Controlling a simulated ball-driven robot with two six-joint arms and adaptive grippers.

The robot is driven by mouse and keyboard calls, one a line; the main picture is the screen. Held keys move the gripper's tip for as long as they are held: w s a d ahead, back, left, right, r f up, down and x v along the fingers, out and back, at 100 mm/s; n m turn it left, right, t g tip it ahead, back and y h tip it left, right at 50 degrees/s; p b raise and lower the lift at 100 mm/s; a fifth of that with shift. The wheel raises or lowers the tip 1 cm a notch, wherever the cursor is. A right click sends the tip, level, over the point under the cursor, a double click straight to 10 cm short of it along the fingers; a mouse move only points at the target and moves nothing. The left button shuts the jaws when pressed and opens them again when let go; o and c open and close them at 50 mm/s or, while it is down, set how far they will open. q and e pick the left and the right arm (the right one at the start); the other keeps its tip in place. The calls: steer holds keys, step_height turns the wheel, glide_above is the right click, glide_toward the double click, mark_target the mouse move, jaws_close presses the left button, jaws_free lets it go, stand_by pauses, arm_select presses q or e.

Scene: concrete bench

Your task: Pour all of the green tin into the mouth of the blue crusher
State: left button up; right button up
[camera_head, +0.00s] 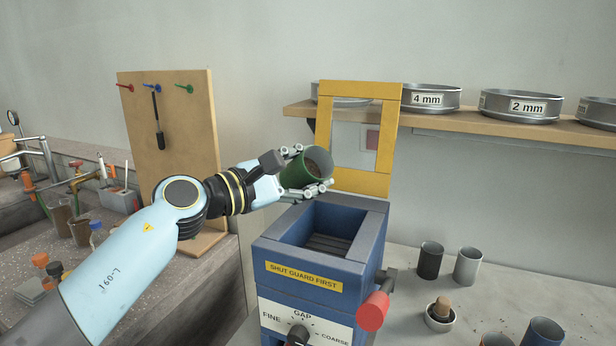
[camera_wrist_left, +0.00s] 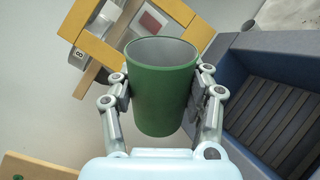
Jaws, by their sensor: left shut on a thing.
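My left gripper (camera_head: 308,172) is shut on the green tin (camera_head: 294,176), holding it in the air at the back left of the crusher mouth. The blue crusher (camera_head: 262,248) has an open mouth (camera_head: 328,226) with a ridged dark plate inside, also seen in the left wrist view (camera_wrist_left: 275,110). Its yellow-framed guard (camera_head: 360,182) stands upright behind the mouth. My right gripper is not in view.
A red-knobbed handle (camera_head: 373,311) sticks out at the crusher's right front. Several tins, including a dark one (camera_head: 430,260), and a small bowl (camera_head: 440,314) stand on the bench to the right. A shelf (camera_head: 470,124) with sieves runs behind. A pegboard (camera_head: 180,140) stands left.

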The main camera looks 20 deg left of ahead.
arm_select(q)
steer(key=shift+f+m+b, duration=0.25)
steer(key=shift+m+b, duration=0.45)
steer(key=shift+m, duration=0.1)
steer(key=shift+s+d+f+m+b, duration=0.1)
steer(key=shift+f+m+b, duration=0.15)
steer(key=shift+m+b, duration=0.45)
steer(key=shift+d+f+m+b, duration=0.1)
steer(key=shift+f+m+b, duration=0.1)
steer(key=shift+m+b, duration=0.5)
steer(key=shift+d+f+m+b, duration=0.1)
steer(key=shift+f+m+b, duration=0.4)
steer(key=shift+m+b, duration=1.05)
steer(key=shift+s+d+r+m+b, duration=0.2)
steer(key=shift+m+b, duration=0.55)
steer(key=shift+b, duration=0.5)
steer(key=shift+s+d+f+m+b, duration=0.1)
steer(key=shift+d+m+b, duration=0.15)
steer(key=shift+m+b, duration=0.75)
steer(key=shift+s+d+r+m+b, duration=0.2)
steer(key=shift+d+r+m+b, duration=0.2)
steer(key=shift+m+b, duration=0.9)
steer(key=shift+r+b, duration=0.1)
steer(key=shift+b, duration=0.4)
